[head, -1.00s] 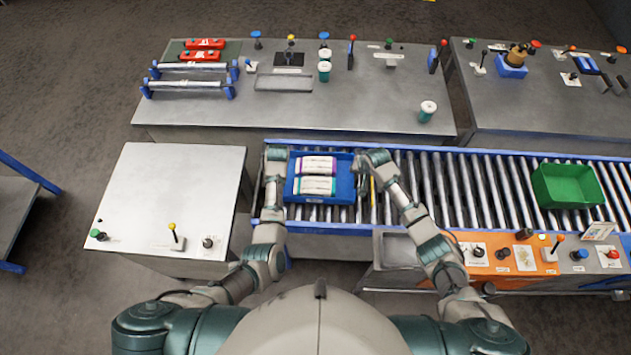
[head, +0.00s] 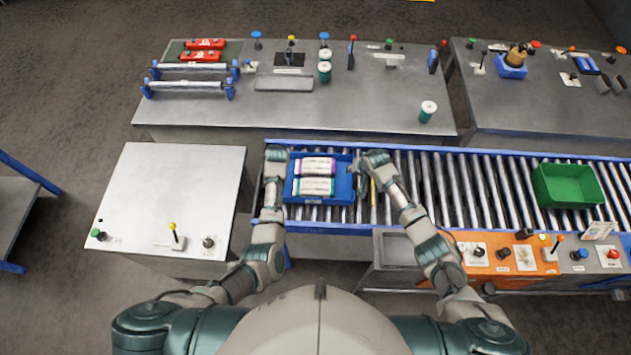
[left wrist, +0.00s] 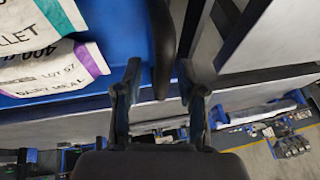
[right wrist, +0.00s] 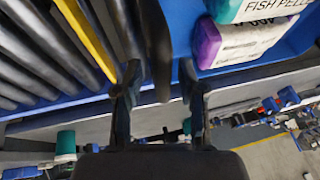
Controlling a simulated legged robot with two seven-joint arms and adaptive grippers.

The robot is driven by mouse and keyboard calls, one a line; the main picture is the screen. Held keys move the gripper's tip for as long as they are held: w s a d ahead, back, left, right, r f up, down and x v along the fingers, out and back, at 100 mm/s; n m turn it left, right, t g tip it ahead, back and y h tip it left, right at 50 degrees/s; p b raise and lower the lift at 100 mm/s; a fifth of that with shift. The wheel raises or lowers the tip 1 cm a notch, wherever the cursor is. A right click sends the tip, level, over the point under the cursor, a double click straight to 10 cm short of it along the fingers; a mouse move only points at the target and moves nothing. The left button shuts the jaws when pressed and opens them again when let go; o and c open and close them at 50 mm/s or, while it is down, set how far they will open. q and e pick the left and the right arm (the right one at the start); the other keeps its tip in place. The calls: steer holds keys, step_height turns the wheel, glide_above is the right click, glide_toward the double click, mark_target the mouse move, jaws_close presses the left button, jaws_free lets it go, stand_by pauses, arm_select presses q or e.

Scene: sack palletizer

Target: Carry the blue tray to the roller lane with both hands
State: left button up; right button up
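The blue tray (head: 344,190) rests on the left end of the roller lane (head: 408,179). Two printed sacks lie in it, one with purple ends (head: 317,167) and one with teal ends (head: 314,186). My left gripper (left wrist: 160,98) is at the tray's left side and my right gripper (right wrist: 158,98) at its right side. In each wrist view a dark bar beside the tray, apparently its handle, stands between the spread fingers. There are gaps between fingers and bar on both sides, so both grippers look open.
A green bin (head: 567,186) stands farther right on the lane, with bare rollers between. An orange control panel (head: 510,257) lies in front right. A workbench (head: 290,110) stands behind the lane.

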arm_select(q)
steer(key=shift+s+a+r, duration=0.1)
steer(key=shift+s+r, duration=0.1)
steer(key=shift+r, duration=0.25)
arm_select(e)
steer(key=shift+a, duration=0.25)
steer(key=shift+a+r, duration=0.1)
steer(key=shift+a, duration=0.25)
steer(key=shift+d, duration=0.1)
steer(key=shift+s+d+r, duration=0.15)
steer(key=shift+d+r, duration=0.05)
steer(key=shift+r, duration=0.05)
arm_select(q)
steer(key=v, duration=0.6)
arm_select(e)
steer(key=v, duration=1.1)
steer(key=shift+a, duration=0.35)
arm_select(q)
steer(key=shift+d+r, duration=0.1)
steer(key=shift+d, duration=0.2)
arm_select(e)
steer(key=shift+d+r, duration=0.15)
